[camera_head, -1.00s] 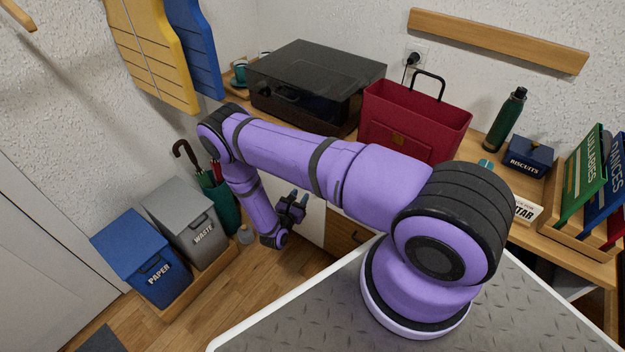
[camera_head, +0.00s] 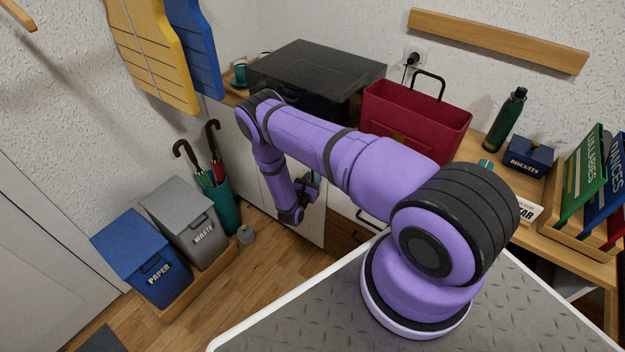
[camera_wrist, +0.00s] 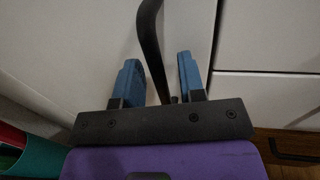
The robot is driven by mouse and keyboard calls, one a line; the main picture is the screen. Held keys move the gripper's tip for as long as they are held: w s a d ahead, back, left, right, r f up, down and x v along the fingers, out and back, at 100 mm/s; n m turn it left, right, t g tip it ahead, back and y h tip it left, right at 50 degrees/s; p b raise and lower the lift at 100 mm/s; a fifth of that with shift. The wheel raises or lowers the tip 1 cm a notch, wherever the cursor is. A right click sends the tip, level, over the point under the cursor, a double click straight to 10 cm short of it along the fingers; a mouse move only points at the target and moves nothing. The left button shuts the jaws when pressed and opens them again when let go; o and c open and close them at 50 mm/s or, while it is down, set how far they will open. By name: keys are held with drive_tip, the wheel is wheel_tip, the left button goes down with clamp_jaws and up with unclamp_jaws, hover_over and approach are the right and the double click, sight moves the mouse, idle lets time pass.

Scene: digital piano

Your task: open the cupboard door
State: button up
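The white cupboard front (camera_head: 316,222) stands below the counter, partly hidden behind my arm in the head view. In the wrist view a pale cupboard door (camera_wrist: 75,45) fills the upper left. A dark curved bar handle (camera_wrist: 150,38) runs down from the top edge and passes between my two blue fingertips. My gripper (camera_wrist: 160,75) is open, with a visible gap between the handle and each finger. In the head view my gripper (camera_head: 308,188) is low in front of the cupboard; its fingers are small and dark there.
A wooden drawer with a black handle (camera_wrist: 292,155) is at lower right. A green umbrella stand (camera_head: 226,205), a grey WASTE bin (camera_head: 185,220) and a blue PAPER bin (camera_head: 145,260) stand left of the cupboard.

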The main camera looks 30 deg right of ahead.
drive_tip(key=shift+c, duration=0.5)
clamp_jaws()
